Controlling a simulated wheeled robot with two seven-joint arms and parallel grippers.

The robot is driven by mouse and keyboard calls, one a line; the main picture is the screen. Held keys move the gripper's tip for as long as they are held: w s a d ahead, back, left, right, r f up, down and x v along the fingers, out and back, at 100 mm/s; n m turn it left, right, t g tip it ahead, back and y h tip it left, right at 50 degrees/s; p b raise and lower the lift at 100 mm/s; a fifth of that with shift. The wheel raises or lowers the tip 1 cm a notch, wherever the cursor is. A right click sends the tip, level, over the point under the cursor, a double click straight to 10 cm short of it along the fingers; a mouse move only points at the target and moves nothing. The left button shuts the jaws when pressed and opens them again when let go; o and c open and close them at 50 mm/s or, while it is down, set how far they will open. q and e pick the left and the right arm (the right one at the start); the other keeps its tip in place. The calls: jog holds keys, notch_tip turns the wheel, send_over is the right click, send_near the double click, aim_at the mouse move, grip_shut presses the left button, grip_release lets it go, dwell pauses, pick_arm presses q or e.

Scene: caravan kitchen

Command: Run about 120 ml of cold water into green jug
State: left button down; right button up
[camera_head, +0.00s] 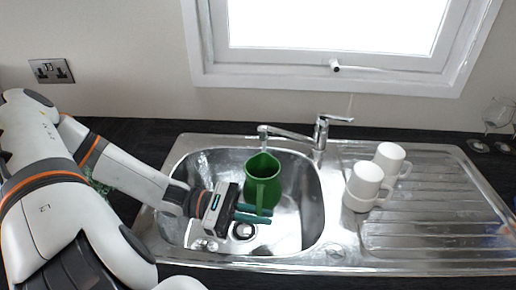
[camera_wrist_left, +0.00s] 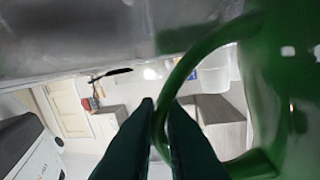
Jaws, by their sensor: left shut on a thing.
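The green jug (camera_head: 263,178) is upright in the sink bowl, its open top just below the tap spout (camera_head: 263,130). My left gripper (camera_head: 262,215) comes in from the left and is shut on the jug's handle. In the left wrist view the fingers (camera_wrist_left: 162,125) close on the curved green handle (camera_wrist_left: 190,62), with the jug's body (camera_wrist_left: 295,70) at the right. The tap (camera_head: 318,132) stands behind the bowl with its lever pointing right. I cannot tell whether water runs or how much is in the jug. My right gripper is not in view.
The steel sink bowl (camera_head: 312,215) surrounds the jug. A wine glass (camera_head: 497,115) is at the far right. The window (camera_head: 340,45) is behind.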

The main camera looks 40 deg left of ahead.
aim_at(275, 203)
pick_arm(q)
jog(key=w+a+f+b, duration=0.1)
jog(key=w+a+f, duration=0.1)
jog(key=w+a, duration=0.1)
jog(key=w+a+f+b, duration=0.1)
jog(key=w, duration=0.1)
jog(key=shift+a+b, duration=0.15)
jog(key=shift+b, duration=0.2)
jog(key=shift+w+a+r+b, duration=0.15)
jog(key=shift+w+a+b, duration=0.15)
jog(key=shift+w+a, duration=0.35)
jog(key=shift+w, duration=0.1)
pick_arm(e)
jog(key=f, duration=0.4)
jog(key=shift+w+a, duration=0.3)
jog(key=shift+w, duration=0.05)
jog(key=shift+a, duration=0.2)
pick_arm(q)
jog(key=shift+d, duration=0.1)
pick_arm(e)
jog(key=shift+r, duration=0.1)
